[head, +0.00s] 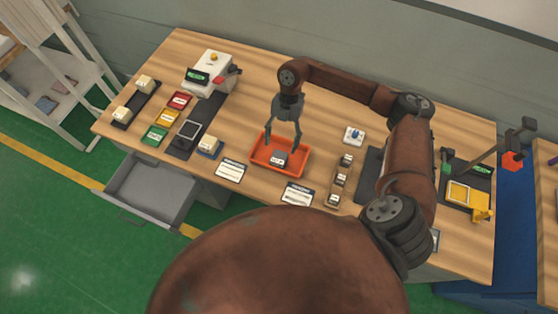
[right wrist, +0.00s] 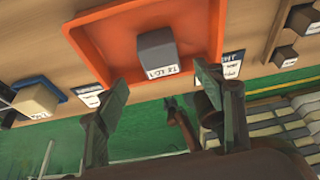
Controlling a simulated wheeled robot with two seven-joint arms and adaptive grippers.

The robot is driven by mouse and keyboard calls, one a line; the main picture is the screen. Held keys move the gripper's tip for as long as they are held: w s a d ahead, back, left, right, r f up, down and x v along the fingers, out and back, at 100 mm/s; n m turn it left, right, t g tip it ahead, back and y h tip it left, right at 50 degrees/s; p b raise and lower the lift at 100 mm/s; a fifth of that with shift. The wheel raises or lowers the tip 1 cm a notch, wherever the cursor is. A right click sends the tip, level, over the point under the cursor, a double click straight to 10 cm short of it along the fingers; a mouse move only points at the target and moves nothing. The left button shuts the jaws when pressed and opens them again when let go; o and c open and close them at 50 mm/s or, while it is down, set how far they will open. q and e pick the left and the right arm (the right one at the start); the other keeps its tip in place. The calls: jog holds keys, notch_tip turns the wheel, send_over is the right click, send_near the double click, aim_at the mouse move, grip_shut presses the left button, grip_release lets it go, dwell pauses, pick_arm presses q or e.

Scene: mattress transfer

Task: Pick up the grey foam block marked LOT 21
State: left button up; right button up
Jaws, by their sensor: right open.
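The grey foam block (head: 279,158) lies in the orange tray (head: 258,167) near the middle of the table. In the right wrist view the grey block (right wrist: 156,50) shows a white label reading LOT 21, and the orange tray (right wrist: 95,40) surrounds it. My right gripper (head: 283,143) is open and empty, with its fingertips over the tray by the block. In the right wrist view the fingers of the right gripper (right wrist: 162,82) stand apart on either side of the block's near side, not touching it. My left gripper is not in view.
White printed cards (head: 230,171) lie in front of the tray. A wooden holder with small blocks (head: 340,181) stands to its right, and a white block with a blue mark (head: 354,134) sits behind that. A white machine (head: 209,72) stands at back left. An open drawer (head: 150,190) juts out at front left.

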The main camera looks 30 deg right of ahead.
aim_at(279, 157)
jog(key=x, duration=0.7)
jog(key=shift+d+f, duration=0.1)
jog(key=shift+f, duration=0.2)
jog(key=shift+c, duration=0.3)
jog(key=c, duration=1.1)
jog(key=shift+r, duration=0.1)
